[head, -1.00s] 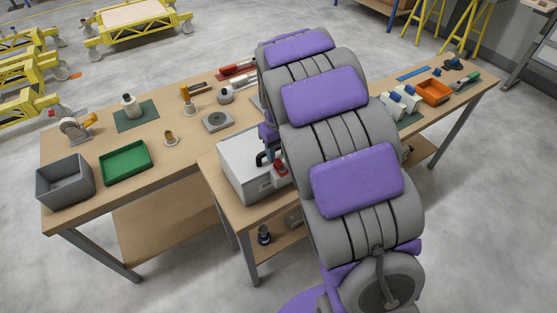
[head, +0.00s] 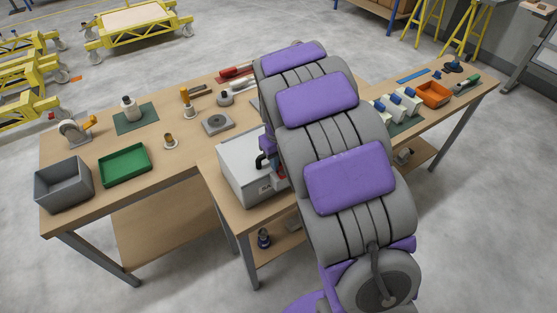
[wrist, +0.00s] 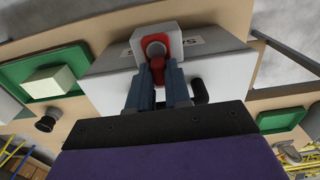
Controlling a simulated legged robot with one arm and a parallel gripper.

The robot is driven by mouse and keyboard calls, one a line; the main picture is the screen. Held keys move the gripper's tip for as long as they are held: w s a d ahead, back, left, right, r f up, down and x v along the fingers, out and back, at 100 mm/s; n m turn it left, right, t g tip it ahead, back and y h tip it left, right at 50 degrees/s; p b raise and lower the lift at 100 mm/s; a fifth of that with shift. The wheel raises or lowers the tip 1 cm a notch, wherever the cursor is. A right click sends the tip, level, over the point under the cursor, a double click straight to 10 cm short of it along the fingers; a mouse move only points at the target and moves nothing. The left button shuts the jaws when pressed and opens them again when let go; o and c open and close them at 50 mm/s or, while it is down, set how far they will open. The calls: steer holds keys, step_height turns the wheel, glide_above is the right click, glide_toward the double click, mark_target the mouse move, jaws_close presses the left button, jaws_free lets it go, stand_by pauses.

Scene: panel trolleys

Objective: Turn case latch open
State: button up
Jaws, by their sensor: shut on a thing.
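The case is a light grey box (head: 238,166) on the middle bench in the head view, partly hidden by my arm. In the wrist view its pale front (wrist: 108,92) fills the middle. A red latch (wrist: 154,48) with a round grey centre sits on a pale block on the case, and its short red tab points down toward my gripper. My gripper (wrist: 158,76) has its two blue-grey fingers closed on the red tab, one on each side. In the head view my arm mostly hides the latch and fingers.
A dark handle (wrist: 199,90) sticks out right of the fingers. A green tray (head: 125,165) and a grey bin (head: 64,183) stand on the left bench. An orange bin (head: 434,94) stands on the right bench. Open floor surrounds the benches.

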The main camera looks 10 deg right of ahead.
jaws_close()
steer(key=n+p, duration=0.2)
steer(key=n, duration=0.1)
steer(key=shift+s+a+r+n, duration=0.1)
steer(key=shift+s+a+n, duration=0.1)
steer(key=shift+a+n, duration=0.15)
steer(key=n, duration=0.1)
steer(key=n+p, duration=0.2)
steer(key=shift+s+a+n, duration=0.15)
steer(key=shift+a+n, duration=0.1)
steer(key=n+p, duration=0.1)
steer(key=n, duration=0.1)
steer(key=n+p, duration=0.2)
steer(key=shift+s+a, duration=0.15)
steer(key=shift+s, duration=0.25)
steer(key=shift+s+n+p, duration=0.25)
steer(key=shift+n+p, duration=0.95)
steer(key=shift+n, duration=0.6)
